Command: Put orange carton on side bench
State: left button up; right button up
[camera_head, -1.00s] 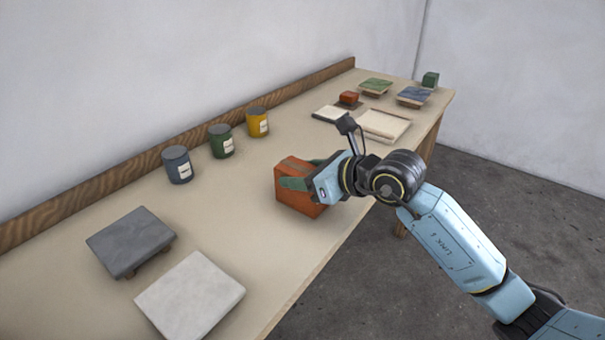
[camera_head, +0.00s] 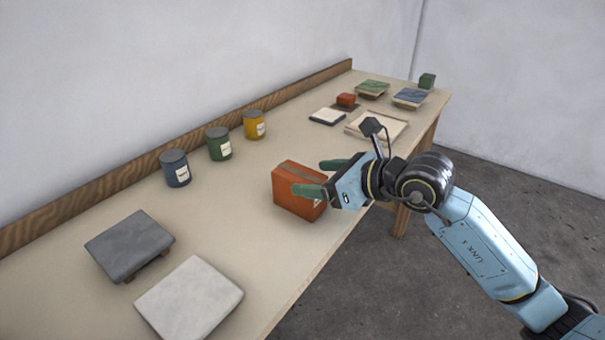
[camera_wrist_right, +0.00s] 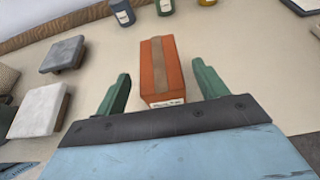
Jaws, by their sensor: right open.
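The orange carton (camera_head: 294,192), with a brown tape strip and a white label, stands on the bench (camera_head: 235,190) near its front edge. In the right wrist view the carton (camera_wrist_right: 160,70) stands ahead of the open fingers, its labelled near end close to the gap between them. My right gripper (camera_head: 318,177) is open, with green fingers. In the head view the near finger overlaps the carton's right end in the picture. The right gripper also shows in the right wrist view (camera_wrist_right: 160,95), with nothing held. My left gripper is not in view.
Blue (camera_head: 175,169), green (camera_head: 219,144) and yellow (camera_head: 254,125) tins stand behind the carton. Grey (camera_head: 130,243) and white (camera_head: 190,297) slabs lie at the near left. A tray (camera_head: 378,128), small blocks and slabs occupy the far end.

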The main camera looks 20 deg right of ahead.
jog(key=v, duration=0.7)
jog(key=shift+s+r, duration=0.1)
jog(key=shift+s, duration=0.05)
